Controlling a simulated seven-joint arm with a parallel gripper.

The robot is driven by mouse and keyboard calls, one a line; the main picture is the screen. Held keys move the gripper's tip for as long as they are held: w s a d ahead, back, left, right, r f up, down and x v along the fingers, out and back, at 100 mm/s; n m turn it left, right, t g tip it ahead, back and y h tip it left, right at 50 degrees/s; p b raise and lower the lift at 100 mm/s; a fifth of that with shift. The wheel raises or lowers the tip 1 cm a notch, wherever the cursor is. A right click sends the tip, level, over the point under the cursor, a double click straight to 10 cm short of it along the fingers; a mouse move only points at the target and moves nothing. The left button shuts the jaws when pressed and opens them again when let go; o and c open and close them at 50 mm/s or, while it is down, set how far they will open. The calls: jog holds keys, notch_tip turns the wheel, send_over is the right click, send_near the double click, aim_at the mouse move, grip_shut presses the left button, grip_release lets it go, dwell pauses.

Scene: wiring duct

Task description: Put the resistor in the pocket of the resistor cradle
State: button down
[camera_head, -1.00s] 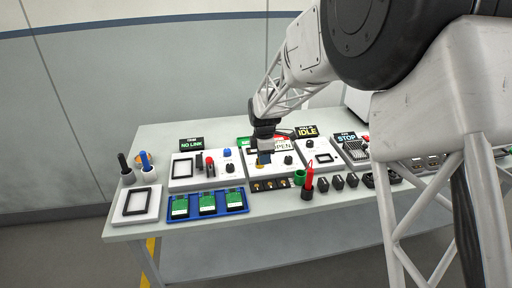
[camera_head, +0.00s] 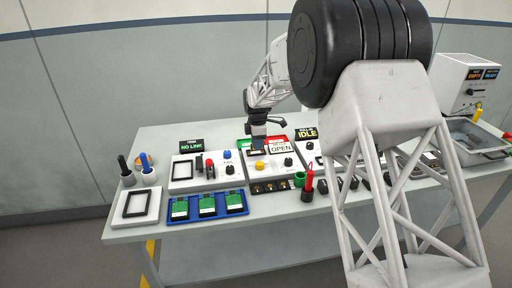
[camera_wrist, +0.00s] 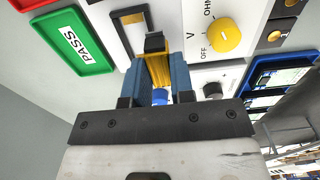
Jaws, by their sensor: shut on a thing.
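My gripper (camera_head: 259,147) is over the back of the meter unit (camera_head: 284,168), which has a yellow dial. In the wrist view my gripper's blue fingers (camera_wrist: 157,82) are shut on a yellow-gold piece with a dark end, which looks like the resistor (camera_wrist: 157,66). A black-edged pocket frame, seemingly the resistor cradle (camera_wrist: 127,18), shows just beyond the held piece, partly hidden by it. The piece overlaps the frame's near edge in this view. I cannot tell whether they touch. In the head view the fingers hide the held piece and most of the cradle.
The yellow dial (camera_wrist: 224,36) is close to the right of the fingers. The green PASS tray (camera_wrist: 75,38) is to the left. A black strip (camera_head: 270,187) with gold pieces lies before the meter. A blue tray (camera_head: 208,206) holds green boards.

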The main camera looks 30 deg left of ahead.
aim_at(256, 153)
jog(key=shift+w+a+f, duration=0.15)
jog(key=shift+w+a, duration=0.75)
jog(key=shift+w, duration=0.05)
jog(key=shift+f, duration=0.1)
jog(key=shift+f, duration=1.65)
jog(key=shift+f, duration=0.15)
jog(key=c, duration=1)
grip_release()
notch_tip(256, 153, up, 12)
jog(key=shift+r, duration=0.15)
